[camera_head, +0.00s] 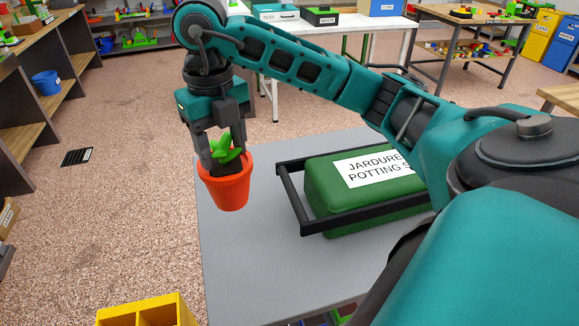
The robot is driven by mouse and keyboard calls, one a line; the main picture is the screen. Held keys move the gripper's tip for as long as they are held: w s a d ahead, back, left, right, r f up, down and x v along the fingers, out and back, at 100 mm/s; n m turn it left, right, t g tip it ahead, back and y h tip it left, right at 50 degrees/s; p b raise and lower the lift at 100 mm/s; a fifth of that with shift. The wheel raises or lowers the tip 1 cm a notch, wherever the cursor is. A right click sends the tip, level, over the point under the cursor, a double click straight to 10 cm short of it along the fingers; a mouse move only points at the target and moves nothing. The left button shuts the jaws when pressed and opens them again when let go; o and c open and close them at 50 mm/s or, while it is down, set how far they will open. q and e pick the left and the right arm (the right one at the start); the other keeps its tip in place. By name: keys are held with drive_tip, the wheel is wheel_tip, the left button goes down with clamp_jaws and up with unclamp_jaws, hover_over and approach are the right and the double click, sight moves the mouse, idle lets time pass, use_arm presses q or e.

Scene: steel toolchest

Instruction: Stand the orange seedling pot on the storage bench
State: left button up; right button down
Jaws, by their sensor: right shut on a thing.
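An orange seedling pot (228,192) with a bright green plant shows left of centre in the head view. My right gripper (222,160) points down and is shut on the pot at its top, with the fingers at the plant and rim. The pot hangs upright in front of the far left part of a grey flat top (235,265); the gap below it is hard to judge. I cannot tell for sure which surface is the storage bench. My left gripper is not in view.
A green potting soil bag (325,195) lies in a black frame (290,195) on the grey top, right of the pot. A yellow divided box (150,312) is at the bottom left. Shelves with a blue bucket (46,82) stand left.

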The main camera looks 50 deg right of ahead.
sight(227, 175)
wheel_tip(227, 175, down, 6)
drive_tip(key=shift+s+f+b, duration=0.1)
drive_tip(key=shift+f+b, duration=0.1)
drive_tip(key=shift+b, duration=0.9)
wheel_tip(227, 175, down, 14)
drive_tip(key=shift+r, duration=0.2)
drive_tip(key=shift+f, duration=0.1)
drive_tip(key=shift+c, duration=1.7)
unclamp_jaws()
